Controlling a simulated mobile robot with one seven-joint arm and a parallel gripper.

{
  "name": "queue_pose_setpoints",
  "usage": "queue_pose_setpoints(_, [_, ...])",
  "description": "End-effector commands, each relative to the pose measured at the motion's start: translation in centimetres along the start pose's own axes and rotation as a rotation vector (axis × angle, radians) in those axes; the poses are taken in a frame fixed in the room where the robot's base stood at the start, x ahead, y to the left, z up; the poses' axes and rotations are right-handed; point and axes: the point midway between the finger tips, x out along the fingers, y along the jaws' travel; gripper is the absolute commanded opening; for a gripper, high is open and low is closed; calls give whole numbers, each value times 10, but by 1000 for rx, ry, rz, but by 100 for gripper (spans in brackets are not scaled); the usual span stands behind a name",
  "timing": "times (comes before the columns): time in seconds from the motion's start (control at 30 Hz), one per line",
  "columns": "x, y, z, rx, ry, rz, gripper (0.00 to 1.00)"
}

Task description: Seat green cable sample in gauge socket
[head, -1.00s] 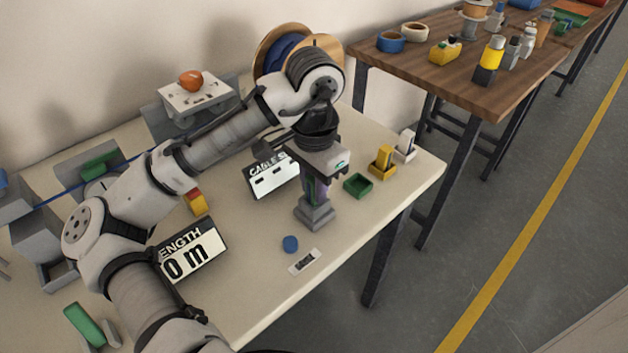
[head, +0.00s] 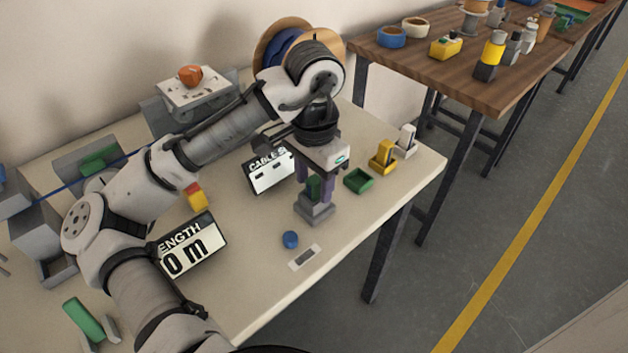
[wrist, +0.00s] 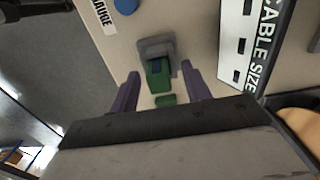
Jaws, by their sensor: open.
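The green cable sample (head: 314,187) stands upright in the grey gauge socket (head: 316,212), on the table's right part. In the wrist view the green sample (wrist: 158,75) rises from the grey socket (wrist: 156,46); its lower end is hidden inside, so its depth cannot be told. My gripper (head: 315,180) is over the socket, pointing down. Its purple fingers stand apart on either side of the sample; in the wrist view gaps show between the sample and the open gripper (wrist: 160,72).
A green tray (head: 358,181), yellow holder (head: 383,158) and white holder (head: 405,142) stand right of the socket. The cable size sign (head: 270,174) is behind left. A blue cap (head: 290,239) and gauge label (head: 304,257) lie in front, near the table edge.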

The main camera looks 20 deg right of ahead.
Motion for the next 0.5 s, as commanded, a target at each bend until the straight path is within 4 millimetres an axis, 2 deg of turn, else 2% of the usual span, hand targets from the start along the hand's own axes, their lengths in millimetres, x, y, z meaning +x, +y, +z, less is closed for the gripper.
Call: queue_pose_setpoints(0.5, [-107, 0, 0, -1, 0, -3, 48])
